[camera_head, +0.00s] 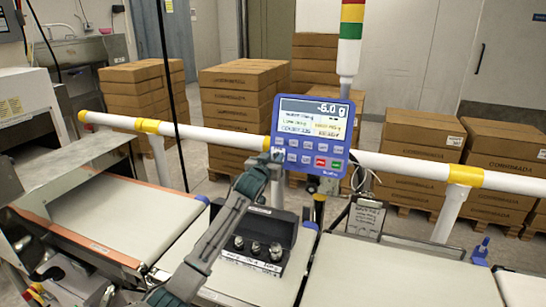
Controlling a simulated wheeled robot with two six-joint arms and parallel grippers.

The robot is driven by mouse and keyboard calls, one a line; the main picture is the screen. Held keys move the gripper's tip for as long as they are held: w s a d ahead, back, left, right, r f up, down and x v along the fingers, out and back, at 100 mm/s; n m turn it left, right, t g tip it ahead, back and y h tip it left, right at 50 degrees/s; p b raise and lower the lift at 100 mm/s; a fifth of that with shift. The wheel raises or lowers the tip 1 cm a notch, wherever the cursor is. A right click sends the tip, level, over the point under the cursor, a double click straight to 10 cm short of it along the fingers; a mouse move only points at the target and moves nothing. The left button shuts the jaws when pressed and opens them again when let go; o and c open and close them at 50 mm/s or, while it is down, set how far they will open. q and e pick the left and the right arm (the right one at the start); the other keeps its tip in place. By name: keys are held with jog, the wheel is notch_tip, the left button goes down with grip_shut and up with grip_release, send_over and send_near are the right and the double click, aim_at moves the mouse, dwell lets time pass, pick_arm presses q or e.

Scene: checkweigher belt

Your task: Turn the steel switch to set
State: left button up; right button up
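The blue control panel (312,133) hangs on the white rail, its screen reading "-6.0 g" above rows of buttons, one red and one green. My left arm rises from the bottom of the view, and its gripper (276,158) is at the panel's lower left edge, seeming to touch or nearly touch it. The fingers are small and overlap the panel, so I cannot tell whether they are open or shut. I cannot make out the steel switch; the gripper may cover it. My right gripper is not in view.
A black case (262,233) with several steel weights sits on the middle belt behind my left arm. The white rail (400,162) with yellow bands crosses the view. A red, yellow and green light tower (351,30) rises behind the panel. Stacked cartons (237,100) stand beyond.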

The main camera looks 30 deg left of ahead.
pick_arm(q)
jog(key=shift+c, duration=1.1)
grip_shut()
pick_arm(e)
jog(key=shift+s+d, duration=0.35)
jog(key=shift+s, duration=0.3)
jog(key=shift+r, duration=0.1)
